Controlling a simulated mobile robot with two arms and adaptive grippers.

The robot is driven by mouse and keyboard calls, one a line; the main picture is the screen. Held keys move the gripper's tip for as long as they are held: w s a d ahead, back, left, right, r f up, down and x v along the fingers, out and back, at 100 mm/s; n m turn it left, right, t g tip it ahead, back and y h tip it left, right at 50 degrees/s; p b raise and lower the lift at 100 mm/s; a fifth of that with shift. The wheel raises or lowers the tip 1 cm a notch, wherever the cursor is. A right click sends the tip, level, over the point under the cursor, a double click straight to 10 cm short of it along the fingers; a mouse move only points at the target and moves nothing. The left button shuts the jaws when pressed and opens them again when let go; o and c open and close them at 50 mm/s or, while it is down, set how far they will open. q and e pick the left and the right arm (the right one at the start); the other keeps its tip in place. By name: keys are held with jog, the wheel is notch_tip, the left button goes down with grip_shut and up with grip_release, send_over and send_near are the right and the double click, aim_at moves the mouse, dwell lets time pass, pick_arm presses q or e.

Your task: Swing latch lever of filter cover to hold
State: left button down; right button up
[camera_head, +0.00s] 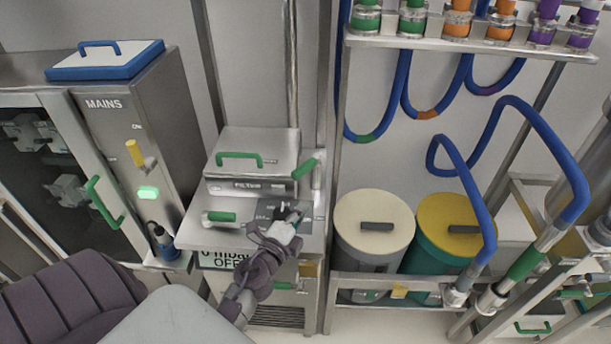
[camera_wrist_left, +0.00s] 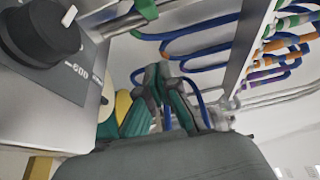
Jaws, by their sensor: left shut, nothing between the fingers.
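The filter cover (camera_head: 252,155) is a grey box lid with a green handle on top, and it looks shut over the "FILTER" label. A green-gripped lever (camera_head: 307,166) sticks up at its right side. Another green-gripped lever (camera_head: 220,216) lies level at the front left of the cabinet top. I cannot tell which of them is the latch lever. My left gripper (camera_head: 290,222) is over the front right of the cabinet top, in front of the cover, apart from both levers. In the left wrist view its fingers (camera_wrist_left: 162,82) are together and empty. My right gripper is out of view.
A black knob (camera_wrist_left: 40,32) on a dark panel is close on the left in the wrist view. A "MAINS" cabinet (camera_head: 125,125) stands left. A cream-lidded bin (camera_head: 374,210) and a yellow-lidded bin (camera_head: 445,212) stand right, below blue hoses (camera_head: 470,180). A steel post borders the filter cabinet.

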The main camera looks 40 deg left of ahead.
pick_arm(q)
jog(key=w+a, duration=0.5)
jog(key=w, duration=0.4)
jog(key=shift+w+a+p, duration=0.25)
jog(key=shift+w+p, duration=0.05)
jog(key=shift+w, duration=0.1)
